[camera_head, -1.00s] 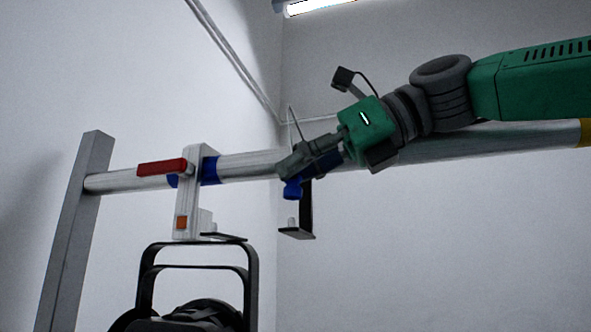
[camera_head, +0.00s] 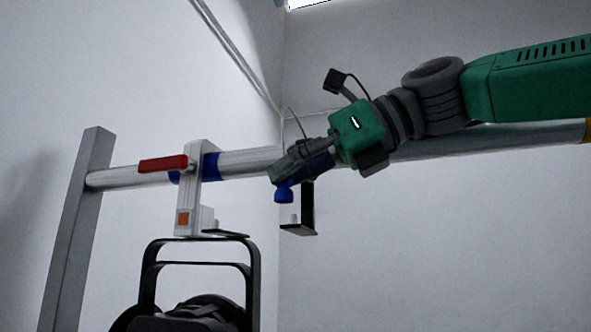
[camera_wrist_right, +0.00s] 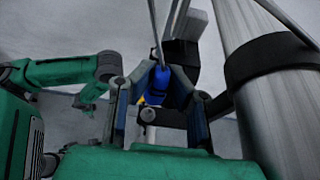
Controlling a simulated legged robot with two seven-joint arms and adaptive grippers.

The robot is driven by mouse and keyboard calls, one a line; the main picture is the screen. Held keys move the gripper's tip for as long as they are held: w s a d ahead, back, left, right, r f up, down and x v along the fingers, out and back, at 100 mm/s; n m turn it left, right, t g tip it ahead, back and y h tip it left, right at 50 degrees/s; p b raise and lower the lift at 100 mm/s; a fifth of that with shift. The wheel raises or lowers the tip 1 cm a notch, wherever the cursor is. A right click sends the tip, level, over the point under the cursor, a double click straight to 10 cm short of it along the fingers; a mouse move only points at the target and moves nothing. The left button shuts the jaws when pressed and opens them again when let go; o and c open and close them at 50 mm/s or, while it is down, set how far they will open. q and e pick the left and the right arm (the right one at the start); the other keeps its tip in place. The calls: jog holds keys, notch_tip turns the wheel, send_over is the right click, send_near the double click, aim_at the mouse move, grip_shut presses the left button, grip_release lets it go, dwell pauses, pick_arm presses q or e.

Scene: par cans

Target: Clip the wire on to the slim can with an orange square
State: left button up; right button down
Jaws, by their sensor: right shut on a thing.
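The black can (camera_head: 190,318) hangs at the lower left under a white clamp (camera_head: 190,190) that carries an orange square (camera_head: 183,218). A black yoke (camera_head: 257,285) arches over the can. My right gripper (camera_head: 282,178) is shut on a blue clip (camera_head: 284,195), right of the clamp and in front of the metal bar. The blue clip also shows between the fingers in the right wrist view (camera_wrist_right: 172,88), with a thin grey wire (camera_wrist_right: 156,30) rising from it. My left gripper (camera_wrist_right: 88,104) is small at the left of the wrist view; its jaws are unclear.
The metal bar (camera_head: 245,163) runs across from a grey post (camera_head: 75,230) at left. A red handle (camera_head: 163,164) sticks out left of the clamp. A black bracket (camera_head: 307,208) hangs just behind and below my right gripper. Space between gripper and clamp looks open.

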jog(key=shift+w+a+f+p, duration=0.1)
jog(key=shift+w+a+p, duration=0.4)
jog(key=shift+a+p, duration=0.8)
jog(key=shift+w+a+f+p, duration=0.1)
jog(key=shift+w+a+p, duration=0.5)
jog(key=shift+a, duration=1.15)
jog(key=shift+w+a+p, duration=0.35)
jog(key=shift+a+p, duration=0.85)
jog(key=shift+a, duration=0.3)
jog(key=shift+f+p, duration=0.35)
jog(key=shift+p, duration=0.25)
jog(key=shift+f, duration=1)
jog(key=c, duration=1.5)
grip_release()
jog(key=shift+d, duration=0.1)
